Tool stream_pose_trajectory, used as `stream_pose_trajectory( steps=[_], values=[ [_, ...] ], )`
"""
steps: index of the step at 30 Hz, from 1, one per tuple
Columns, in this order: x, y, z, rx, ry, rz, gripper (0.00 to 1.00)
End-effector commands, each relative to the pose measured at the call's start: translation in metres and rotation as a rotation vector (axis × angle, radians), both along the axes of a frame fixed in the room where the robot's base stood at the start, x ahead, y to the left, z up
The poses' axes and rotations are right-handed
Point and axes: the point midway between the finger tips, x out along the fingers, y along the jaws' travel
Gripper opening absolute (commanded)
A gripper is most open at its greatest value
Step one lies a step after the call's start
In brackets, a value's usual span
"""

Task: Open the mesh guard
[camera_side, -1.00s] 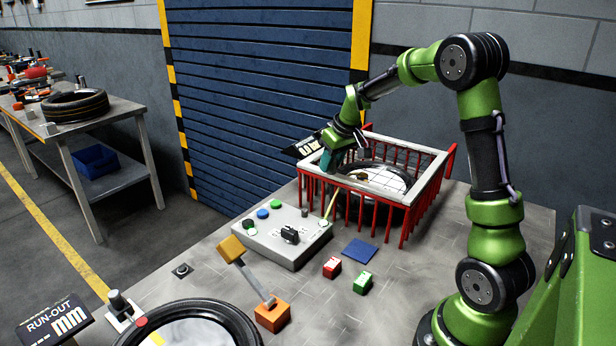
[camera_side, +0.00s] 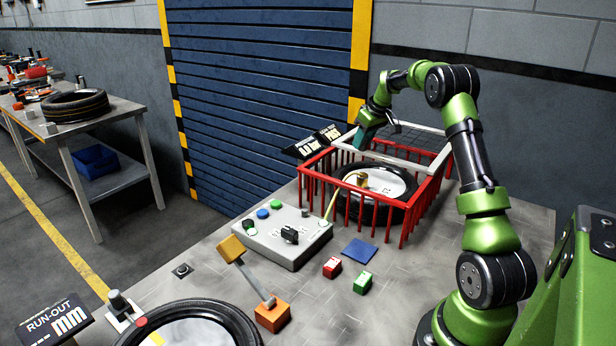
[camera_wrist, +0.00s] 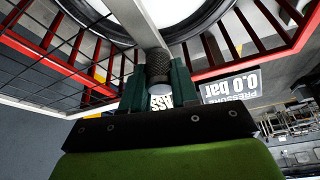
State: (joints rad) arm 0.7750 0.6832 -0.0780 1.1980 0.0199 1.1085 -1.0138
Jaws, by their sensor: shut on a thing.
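The mesh guard (camera_side: 388,156), a pale frame with dark wire mesh, is raised and tilted at the back of the red barred cage (camera_side: 404,218). My gripper (camera_side: 362,138) is at the guard's left end, on the side towards the blue shutter. In the wrist view my gripper's teal fingers (camera_wrist: 185,85) are shut on the guard's dark ribbed handle (camera_wrist: 158,68), with the pale bar running up from it. The wire mesh also shows in the wrist view (camera_wrist: 35,75). A tyre with a pale wheel (camera_side: 385,183) lies inside the cage, uncovered at the front.
A grey control box (camera_side: 285,245) with buttons stands in front of the cage. Black display signs (camera_side: 312,146) stand left of the cage.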

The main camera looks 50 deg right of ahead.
Motion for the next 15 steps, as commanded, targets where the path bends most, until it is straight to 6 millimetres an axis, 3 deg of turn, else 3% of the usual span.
stream_pose_trajectory(
  steps=[4,15],
  values=[
    [-0.0058,-0.014,-0.0028,0.002,0.011,-0.01,0.0],
    [-0.0066,-0.0162,-0.0031,0.001,0.013,-0.012,0.0]
  ],
)
